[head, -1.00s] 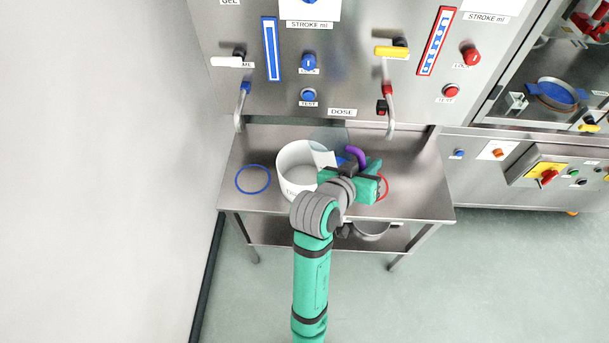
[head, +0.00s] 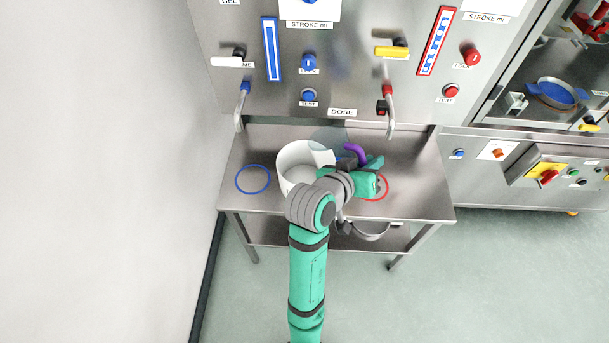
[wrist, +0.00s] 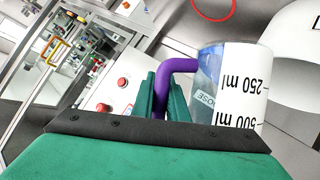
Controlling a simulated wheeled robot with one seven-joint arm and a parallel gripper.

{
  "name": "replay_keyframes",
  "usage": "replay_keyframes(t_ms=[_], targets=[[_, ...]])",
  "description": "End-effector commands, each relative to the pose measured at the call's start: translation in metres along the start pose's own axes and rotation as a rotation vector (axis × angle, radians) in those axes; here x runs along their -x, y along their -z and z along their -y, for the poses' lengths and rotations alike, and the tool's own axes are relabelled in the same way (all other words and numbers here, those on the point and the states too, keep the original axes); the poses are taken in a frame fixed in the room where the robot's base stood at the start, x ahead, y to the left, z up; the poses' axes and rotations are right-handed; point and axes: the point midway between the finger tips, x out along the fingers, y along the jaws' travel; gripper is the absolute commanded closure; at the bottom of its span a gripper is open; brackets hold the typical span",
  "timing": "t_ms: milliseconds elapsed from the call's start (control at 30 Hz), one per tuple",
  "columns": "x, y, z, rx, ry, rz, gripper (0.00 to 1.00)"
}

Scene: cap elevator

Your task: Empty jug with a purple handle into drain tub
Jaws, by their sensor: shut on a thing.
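The jug is clear, with a white scale panel marked in ml (wrist: 242,88) and a purple handle (head: 355,152). My gripper (wrist: 162,98) is shut on the purple handle, with the jug to the right of the fingers in the wrist view. A bluish patch shows inside the jug; I cannot tell how much liquid it is. In the head view the jug is at the tub's back right rim and looks tilted, partly hidden by my gripper (head: 350,166). The white drain tub (head: 286,172) stands on the steel table; it also shows in the wrist view (wrist: 292,42).
A blue ring (head: 253,180) lies left of the tub and a red ring (head: 384,187) lies right of my gripper on the steel table (head: 420,190). Two spouts (head: 240,108) (head: 390,118) hang from the panel behind. A pan (head: 370,232) is on the lower shelf.

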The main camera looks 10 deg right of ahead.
Motion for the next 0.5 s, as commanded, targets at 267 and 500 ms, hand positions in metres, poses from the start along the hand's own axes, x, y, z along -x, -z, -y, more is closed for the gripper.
replay_keyframes(t_ms=[267, 500], targets=[[0.0005, 0.0006, -0.001, 0.008, -0.004, 0.002, 1.0], [-0.0008, -0.0016, 0.0005, 0.038, -0.016, 0.008, 1.0]])
